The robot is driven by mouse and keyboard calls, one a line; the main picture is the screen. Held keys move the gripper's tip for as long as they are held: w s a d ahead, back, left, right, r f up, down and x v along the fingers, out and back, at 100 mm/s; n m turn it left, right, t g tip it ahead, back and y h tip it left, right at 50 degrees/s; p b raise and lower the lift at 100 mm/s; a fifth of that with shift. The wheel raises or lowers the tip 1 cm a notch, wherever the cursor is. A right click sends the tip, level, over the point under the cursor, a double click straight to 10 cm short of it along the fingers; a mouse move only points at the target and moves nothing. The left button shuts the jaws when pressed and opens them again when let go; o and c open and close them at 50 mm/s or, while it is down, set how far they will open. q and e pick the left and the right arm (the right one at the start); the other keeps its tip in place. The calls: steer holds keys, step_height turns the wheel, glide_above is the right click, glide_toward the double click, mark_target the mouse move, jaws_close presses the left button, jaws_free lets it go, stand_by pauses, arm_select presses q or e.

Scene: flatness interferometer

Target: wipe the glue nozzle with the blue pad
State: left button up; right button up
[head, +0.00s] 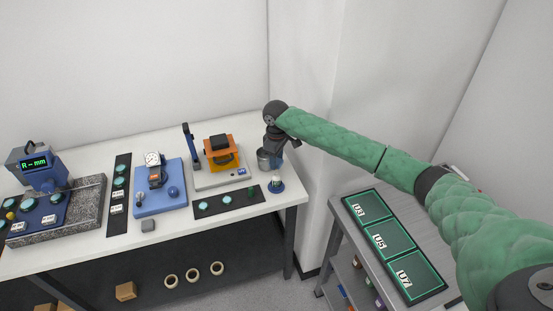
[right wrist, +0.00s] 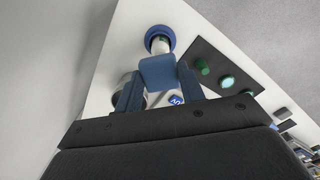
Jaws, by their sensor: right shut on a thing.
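My right gripper (head: 274,152) is over the right end of the white bench. In the right wrist view my right gripper (right wrist: 158,76) is shut on the blue pad (right wrist: 159,73), a flat square piece between its two fingers. A small white glue bottle in a round blue holder (right wrist: 160,36) stands just beyond the pad. The bottle and holder (head: 276,185) also show in the head view, just below the gripper. The pad hides part of the bottle, and I cannot tell whether pad and nozzle touch. My left gripper is out of view.
A metal cup (head: 263,161) stands close beside the gripper. A black strip (head: 226,202) with teal discs and a green piece lies left of the bottle. An orange-topped instrument (head: 221,150) stands further left. A grey side table (head: 340,205) holds labelled trays at right.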

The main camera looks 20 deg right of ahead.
steer(key=shift+f, duration=0.35)
stand_by(0.9)
steer(key=shift+a, duration=0.35)
steer(key=shift+d, duration=0.2)
steer(key=shift+d, duration=0.5)
steer(key=shift+a, duration=0.25)
steer(key=shift+a, duration=0.45)
steer(key=shift+d, duration=0.25)
steer(key=shift+d, duration=0.45)
steer(key=shift+a, duration=0.15)
